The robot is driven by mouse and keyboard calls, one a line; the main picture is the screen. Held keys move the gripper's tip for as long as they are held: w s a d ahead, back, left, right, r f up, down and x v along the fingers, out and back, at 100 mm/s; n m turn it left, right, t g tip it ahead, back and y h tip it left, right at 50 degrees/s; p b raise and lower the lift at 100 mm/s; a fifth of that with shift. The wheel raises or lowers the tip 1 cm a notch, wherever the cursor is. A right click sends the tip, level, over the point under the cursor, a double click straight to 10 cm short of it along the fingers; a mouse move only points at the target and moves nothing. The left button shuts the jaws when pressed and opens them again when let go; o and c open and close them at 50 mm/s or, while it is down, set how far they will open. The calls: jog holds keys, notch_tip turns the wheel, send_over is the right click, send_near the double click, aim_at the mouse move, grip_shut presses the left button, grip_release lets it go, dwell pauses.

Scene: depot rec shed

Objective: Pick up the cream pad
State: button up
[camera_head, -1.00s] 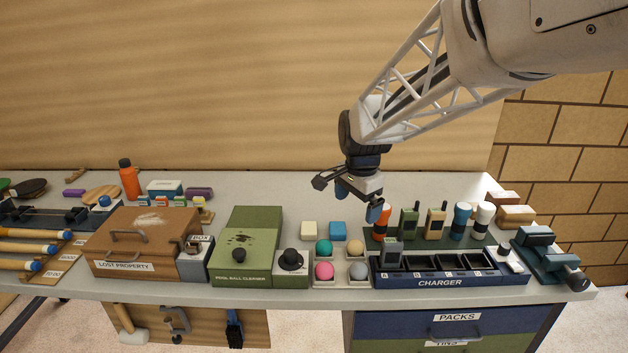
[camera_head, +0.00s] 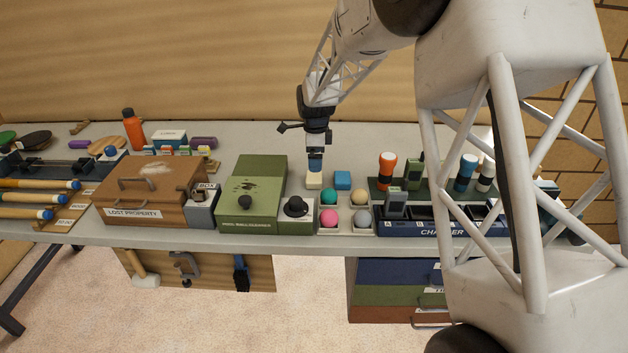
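The cream pad (camera_head: 314,181) is a small pale block on the grey bench. It lies just left of a blue pad (camera_head: 343,180) and behind the tray of coloured balls. My gripper (camera_head: 315,168) points straight down directly over the cream pad, its blue fingertips at or just above the pad's top. The fingers line up in this view, so I cannot tell their gap or whether they touch the pad. The pad's front and part of its top show; its back edge is hidden by the fingers.
The ball tray (camera_head: 344,233) stands in front of the pads. The green pool-ball cleaner (camera_head: 252,200) is close on the left. The bench behind the pads is clear.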

aim_at(314, 176)
jog(key=shift+w+a+f, duration=0.15)
jog(key=shift+f, duration=0.05)
jog(key=shift+f, duration=1.3)
jog(key=shift+a+f, duration=0.1)
jog(key=shift+f, duration=2.5)
jog(key=c, duration=1)
jog(key=shift+r, duration=0.15)
